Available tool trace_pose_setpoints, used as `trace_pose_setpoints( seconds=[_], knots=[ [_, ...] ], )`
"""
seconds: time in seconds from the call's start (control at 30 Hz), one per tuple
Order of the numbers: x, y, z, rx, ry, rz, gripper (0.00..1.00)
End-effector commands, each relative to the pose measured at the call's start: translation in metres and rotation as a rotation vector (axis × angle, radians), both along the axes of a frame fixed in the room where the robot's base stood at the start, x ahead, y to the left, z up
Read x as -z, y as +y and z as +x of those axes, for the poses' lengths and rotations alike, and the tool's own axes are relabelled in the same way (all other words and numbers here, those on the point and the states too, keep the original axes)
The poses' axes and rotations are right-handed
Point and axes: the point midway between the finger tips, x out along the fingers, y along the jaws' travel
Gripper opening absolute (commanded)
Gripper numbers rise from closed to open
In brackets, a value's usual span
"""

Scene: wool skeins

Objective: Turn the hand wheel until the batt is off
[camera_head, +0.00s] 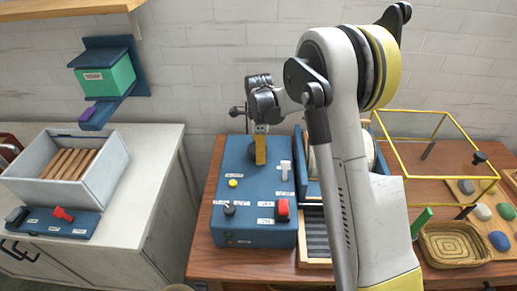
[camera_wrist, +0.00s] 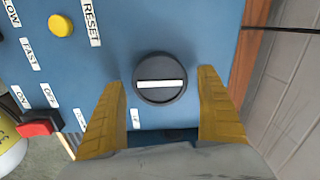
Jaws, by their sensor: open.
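My gripper (camera_head: 261,150) points down over the far part of a blue control box (camera_head: 255,238). In the wrist view its two yellow fingers (camera_wrist: 160,88) are apart, one on each side of a round dark knob (camera_wrist: 160,97) with a white bar across it. I see nothing held between them, and cannot tell whether they touch the knob. I cannot make out for sure which part is the hand wheel. A pale rounded form (camera_head: 364,150), perhaps the drum with the batt, is mostly hidden behind my arm.
The box carries a yellow button (camera_head: 233,183), a white lever (camera_head: 285,172) and a red switch (camera_head: 282,208). A yellow-framed case (camera_head: 440,115) and a woven basket (camera_head: 455,243) stand at right. A grey bin (camera_head: 107,178) sits on the left cabinet.

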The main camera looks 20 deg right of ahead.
Motion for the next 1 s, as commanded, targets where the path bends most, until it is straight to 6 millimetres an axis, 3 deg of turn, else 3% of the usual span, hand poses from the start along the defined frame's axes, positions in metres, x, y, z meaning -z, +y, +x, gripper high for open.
trace_pose_setpoints(
  seconds=[0.03,0.2,0.67,1.0],
  knots=[
    [-0.0002,0.0,0.0,0.0,0.0,0.0,0.8],
    [-0.0003,0.0,0.0,0.0,0.0,0.0,0.31],
    [-0.0001,-0.0001,0.0002,-0.087,0.0,0.0,0.31],
    [0.0,-0.0001,0.0014,-0.363,0.0,0.0,0.31]
  ],
)
